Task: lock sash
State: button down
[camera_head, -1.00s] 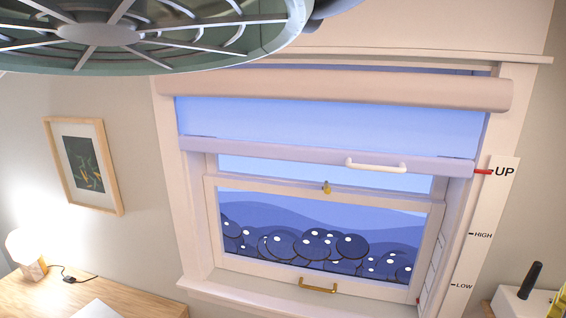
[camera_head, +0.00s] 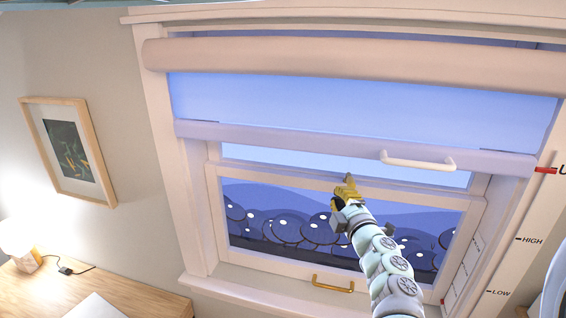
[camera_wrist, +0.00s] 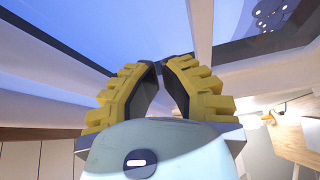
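My gripper (camera_head: 348,183), with yellow stepped fingers, is in front of the middle of this rail. The small brass sash lock on the rail cannot be made out now; my gripper covers that spot. In the wrist view, the two fingers of my gripper (camera_wrist: 162,68) lean together, their tips close to each other near a pale window bar. No held thing shows between them. Whether the tips touch each other or the lock cannot be seen.
The blind's bottom bar (camera_head: 300,144) with a white handle (camera_head: 418,161) hangs just above the rail. A brass pull (camera_head: 333,284) is on the bottom rail. A height scale (camera_head: 508,255) stands at right. A desk (camera_head: 40,292) with a lamp (camera_head: 22,247) is at lower left.

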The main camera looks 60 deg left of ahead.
aim_at(350, 183)
jog(key=f+b+x, duration=0.1)
jog(key=b+x, duration=0.4)
jog(key=x, duration=0.4)
jog(key=shift+w+d+r+p, duration=0.1)
jog(key=shift+w+d+p, duration=0.15)
jog(key=shift+w+d, duration=0.45)
jog(key=shift+w+d+p, duration=0.2)
jog(key=shift+w+d, duration=0.25)
jog(key=shift+w, duration=0.5)
